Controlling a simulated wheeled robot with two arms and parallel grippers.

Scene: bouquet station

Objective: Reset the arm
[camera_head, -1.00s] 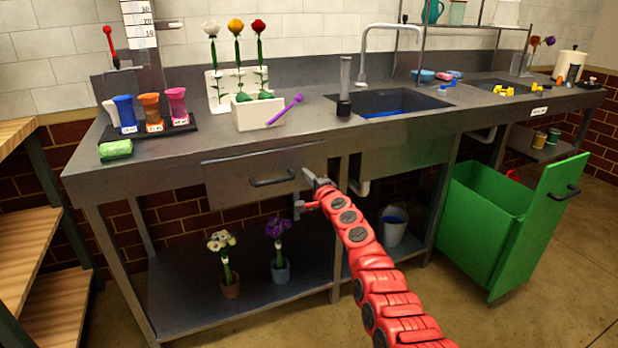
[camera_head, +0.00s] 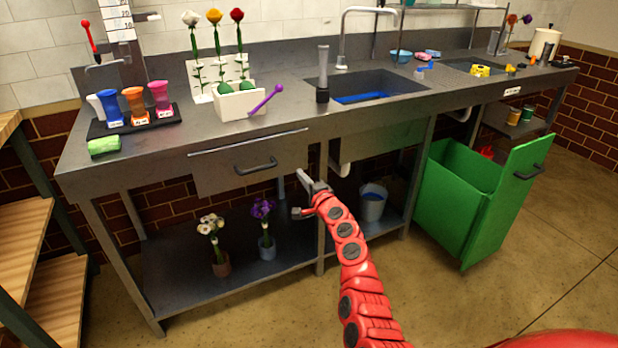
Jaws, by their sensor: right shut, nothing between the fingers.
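My right gripper (camera_head: 299,193) is at the end of the red arm that comes in from the bottom. It is shut and holds nothing. It hangs in front of the workbench, to the right of the drawer (camera_head: 218,174) and its dark handle (camera_head: 256,167), apart from the handle. A light edge shows along the drawer's top; I cannot tell whether it stands slightly out. My left gripper is not in view.
The steel bench (camera_head: 285,108) holds colored cups (camera_head: 133,104), a white flower stand (camera_head: 240,104) and a sink (camera_head: 375,86). Potted flowers (camera_head: 221,265) stand on the lower shelf (camera_head: 180,285). A bucket (camera_head: 372,205) and green bin (camera_head: 457,215) are on the right. Wooden shelving (camera_head: 25,235) is at left.

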